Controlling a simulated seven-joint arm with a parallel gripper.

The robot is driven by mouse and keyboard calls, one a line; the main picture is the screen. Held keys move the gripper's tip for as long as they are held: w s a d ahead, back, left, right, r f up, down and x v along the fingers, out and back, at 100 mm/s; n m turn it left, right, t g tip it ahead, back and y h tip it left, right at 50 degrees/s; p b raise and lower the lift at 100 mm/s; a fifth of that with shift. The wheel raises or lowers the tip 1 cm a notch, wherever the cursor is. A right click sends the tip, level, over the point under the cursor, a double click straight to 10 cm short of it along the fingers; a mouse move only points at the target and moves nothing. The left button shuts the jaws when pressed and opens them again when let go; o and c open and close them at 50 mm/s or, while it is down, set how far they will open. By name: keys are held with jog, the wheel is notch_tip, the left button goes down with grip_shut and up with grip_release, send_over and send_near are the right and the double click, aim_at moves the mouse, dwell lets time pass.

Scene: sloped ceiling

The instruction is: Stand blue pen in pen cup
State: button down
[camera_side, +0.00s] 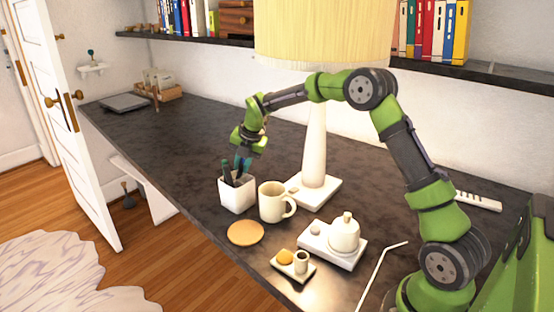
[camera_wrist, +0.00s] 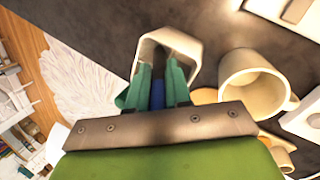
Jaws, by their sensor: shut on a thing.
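The white pen cup (camera_side: 238,196) stands on the dark counter; its open mouth shows in the wrist view (camera_wrist: 146,52). My gripper (camera_side: 243,163) is right above the cup, pointing down; its teal fingers also show in the wrist view (camera_wrist: 160,78). The fingers are shut on the blue pen (camera_wrist: 158,96), seen between them and lined up with the cup's mouth. The pen's lower end is hidden, so I cannot tell how deep it reaches.
A cream mug (camera_side: 271,203) stands close to the cup's right, with a round orange-brown coaster (camera_side: 245,233) in front. A lamp (camera_side: 315,150) stands behind the mug. A white teapot (camera_side: 344,234) and small tray (camera_side: 293,270) are nearer. The counter's left part is mostly clear.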

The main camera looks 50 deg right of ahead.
jog(key=c, duration=1)
grip_release()
jog(key=shift+r, duration=0.3)
jog(key=r, duration=0.6)
jog(key=shift+s+a+r, duration=0.25)
jog(key=shift+a+r, duration=0.1)
jog(key=shift+r, duration=0.05)
jog(key=shift+s+a+m+g, duration=0.65)
jog(key=shift+s+a+m, duration=1.75)
jog(key=shift+s, duration=2.25)
jog(key=shift+s+a+m+g, duration=0.7)
jog(key=shift+s+a+m, duration=0.7)
jog(key=shift+s+m, duration=2.6)
jog(key=shift+s+a+m+g, duration=0.65)
jog(key=shift+s+a+m, duration=1.45)
jog(key=shift+s, duration=3.15)
jog(key=shift+w+d+m, duration=0.1)
jog(key=shift+d+m, duration=0.1)
jog(key=shift+m, duration=0.1)
